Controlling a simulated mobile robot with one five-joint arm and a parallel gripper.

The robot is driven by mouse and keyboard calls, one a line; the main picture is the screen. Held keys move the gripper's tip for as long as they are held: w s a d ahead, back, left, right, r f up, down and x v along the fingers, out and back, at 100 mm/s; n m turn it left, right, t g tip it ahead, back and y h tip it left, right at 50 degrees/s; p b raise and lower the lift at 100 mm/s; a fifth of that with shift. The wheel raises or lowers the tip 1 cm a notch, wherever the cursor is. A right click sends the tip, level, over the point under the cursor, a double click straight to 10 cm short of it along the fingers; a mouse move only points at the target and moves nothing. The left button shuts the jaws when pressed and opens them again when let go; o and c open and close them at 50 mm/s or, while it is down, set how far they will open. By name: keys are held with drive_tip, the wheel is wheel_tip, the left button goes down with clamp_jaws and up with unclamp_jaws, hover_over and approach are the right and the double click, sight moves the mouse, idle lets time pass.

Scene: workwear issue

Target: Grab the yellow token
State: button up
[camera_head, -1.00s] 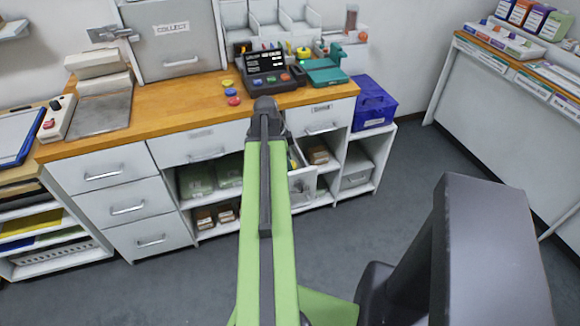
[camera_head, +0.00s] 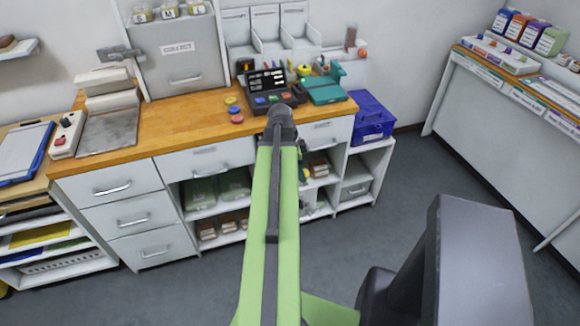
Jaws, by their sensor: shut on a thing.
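The yellow token (camera_head: 231,101) is a small round disc lying on the wooden counter, left of the dark keypad device. A blue token (camera_head: 233,110) and a red token (camera_head: 237,119) lie just in front of it in a row. My green arm link rises through the middle of the view and ends in a dark joint in front of the counter edge, right of the tokens. I cannot make out my gripper; it seems hidden behind the arm. A small dark and green part shows just right of the link, too small to identify.
The wooden counter (camera_head: 185,132) has clear room left of the tokens. A dark keypad device (camera_head: 266,85) and a teal device (camera_head: 322,90) stand to their right. A grey COLLECT cabinet (camera_head: 182,62) is behind. A blue crate (camera_head: 371,118) stands at the right end.

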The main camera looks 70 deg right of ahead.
drive_tip(key=s+r+p, duration=0.3)
drive_tip(key=s+r, duration=0.1)
drive_tip(key=s, duration=0.3)
drive_tip(key=shift+s+r, duration=0.25)
drive_tip(key=shift+s, duration=0.05)
